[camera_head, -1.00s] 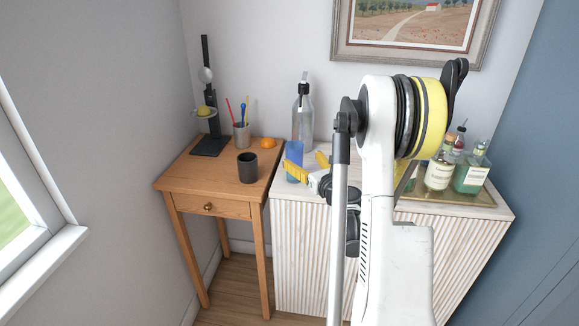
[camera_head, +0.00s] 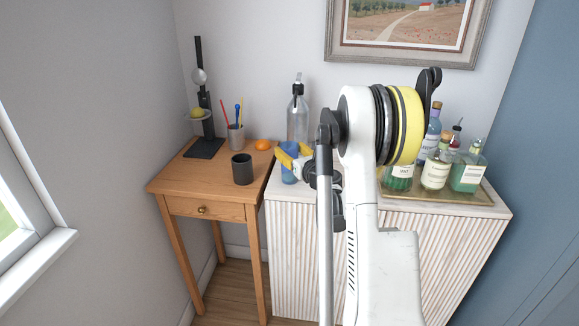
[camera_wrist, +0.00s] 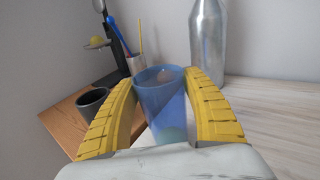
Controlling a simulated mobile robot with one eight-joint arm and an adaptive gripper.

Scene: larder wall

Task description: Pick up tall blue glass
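The tall blue glass (camera_head: 289,171) is translucent and stands upright near the left end of the white cabinet top. It fills the middle of the wrist view (camera_wrist: 161,105). My gripper (camera_head: 290,154) has its two yellow fingers on either side of the glass. In the wrist view, the fingertips of my gripper (camera_wrist: 160,80) meet the left and right edges of the glass just below its rim, with no clear gap. The fingers look closed on it. The gripper body hides the base of the glass in the wrist view.
A dark cup (camera_head: 242,170), an orange (camera_head: 262,145) and a pencil cup (camera_head: 236,138) are on the wooden table (camera_head: 190,172) to the left. Several bottles stand on a tray (camera_head: 425,192) at the right.

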